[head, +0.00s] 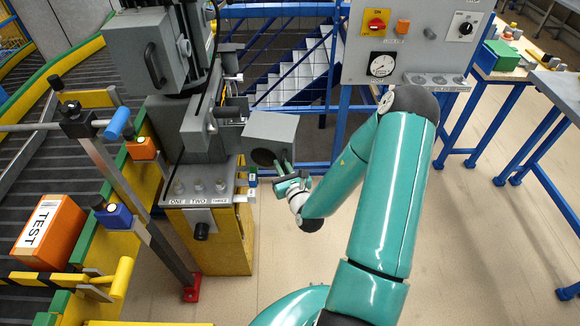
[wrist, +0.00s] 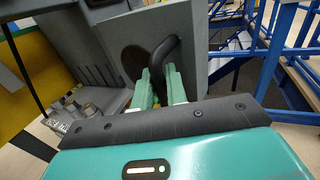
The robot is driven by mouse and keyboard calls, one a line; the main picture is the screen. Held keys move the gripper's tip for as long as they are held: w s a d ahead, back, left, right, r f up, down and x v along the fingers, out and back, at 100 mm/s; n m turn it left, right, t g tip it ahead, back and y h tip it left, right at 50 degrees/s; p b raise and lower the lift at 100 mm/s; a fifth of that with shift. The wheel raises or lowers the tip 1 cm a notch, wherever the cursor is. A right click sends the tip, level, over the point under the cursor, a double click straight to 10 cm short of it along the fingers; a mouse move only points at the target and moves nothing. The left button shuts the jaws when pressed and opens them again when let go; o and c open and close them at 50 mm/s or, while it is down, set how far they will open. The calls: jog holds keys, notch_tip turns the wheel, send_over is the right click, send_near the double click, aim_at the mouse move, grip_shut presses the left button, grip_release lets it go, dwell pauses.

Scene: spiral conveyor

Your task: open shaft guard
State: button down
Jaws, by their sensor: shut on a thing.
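The shaft guard appears to be the grey box (head: 272,126) on the right side of the grey machine, with a dark round opening or disc in its lower face. In the wrist view the grey box (wrist: 193,38) fills the upper middle, and a black curved handle (wrist: 166,52) stands out from it. My gripper (head: 284,167) is just below and in front of the box. In the wrist view my gripper (wrist: 160,82) has its two pale green fingers shut on the handle's lower end. The fingers hide part of the handle.
The machine's ledge with several knobs (head: 199,187) lies left of my gripper. A control panel (head: 412,42) stands behind my arm. Blue railings and stairs (head: 300,72) are behind. A conveyor with an orange TEST box (head: 48,232) is at left. Floor at right front is clear.

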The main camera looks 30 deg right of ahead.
jog(key=shift+s+a+h, duration=0.1)
jog(key=shift+h, duration=0.2)
dwell(0.4)
jog(key=c, duration=1.5)
grip_release()
jog(key=s, duration=0.2)
jog(key=s+a, duration=0.1)
jog(key=s, duration=0.4)
jog(key=shift+s+a, duration=0.15)
jog(key=shift+a, duration=0.1)
